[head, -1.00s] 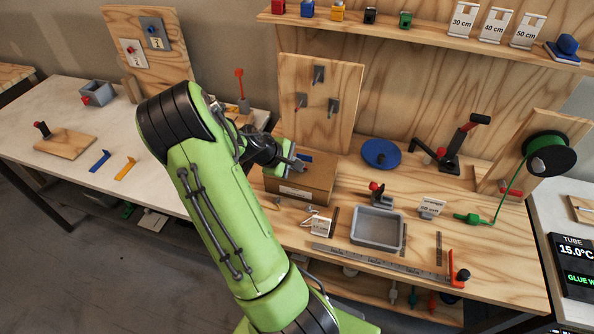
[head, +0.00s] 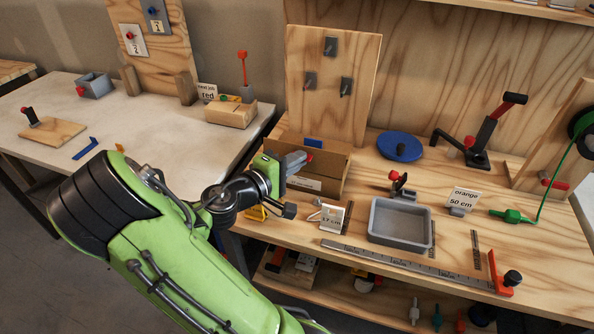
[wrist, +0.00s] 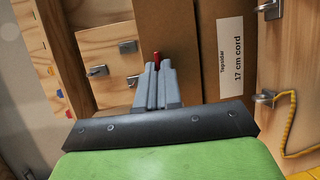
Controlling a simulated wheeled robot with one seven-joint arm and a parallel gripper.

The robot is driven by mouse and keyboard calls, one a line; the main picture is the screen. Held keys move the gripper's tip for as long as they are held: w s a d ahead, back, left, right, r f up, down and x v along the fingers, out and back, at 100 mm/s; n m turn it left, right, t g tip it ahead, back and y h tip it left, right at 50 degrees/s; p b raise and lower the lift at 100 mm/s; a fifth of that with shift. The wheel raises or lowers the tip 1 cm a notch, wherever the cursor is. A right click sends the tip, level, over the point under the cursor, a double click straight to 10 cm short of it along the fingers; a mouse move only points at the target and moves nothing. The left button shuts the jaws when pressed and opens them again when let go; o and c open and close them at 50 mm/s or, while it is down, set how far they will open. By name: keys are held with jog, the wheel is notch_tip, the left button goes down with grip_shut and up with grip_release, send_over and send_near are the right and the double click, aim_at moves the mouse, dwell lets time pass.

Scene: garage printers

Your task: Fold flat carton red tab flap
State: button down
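The brown cardboard carton (head: 325,186) stands on the wooden bench below the upright hook board. A blue tab (head: 313,143) shows at its far edge. The red tab (head: 309,157) shows at the tips of my gripper (head: 296,161), which reaches over the carton's left part from the left. In the wrist view, the red tab (wrist: 157,57) sits between the nearly closed grey fingertips (wrist: 156,70) of my gripper. My gripper hides part of the carton's left end.
A grey tray (head: 372,220), a small clamp (head: 398,182) and a metal ruler (head: 400,263) lie to the right. A blue disc (head: 400,146) and a black lever press (head: 485,140) stand behind. The hook board (head: 365,75) rises close behind the carton.

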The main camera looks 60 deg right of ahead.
jog(key=shift+a+f+h+b, duration=0.2)
jog(key=shift+f+h+b, duration=0.1)
jog(key=shift+b, duration=0.35)
jog(key=shift+r, duration=0.1)
jog(key=c, duration=1.3)
grip_release()
jog(key=f+p+v, duration=0.1)
jog(key=p+v, duration=0.3)
jog(key=v, duration=1.1)
jog(key=shift+a+r, duration=0.3)
jog(key=shift+a, duration=0.1)
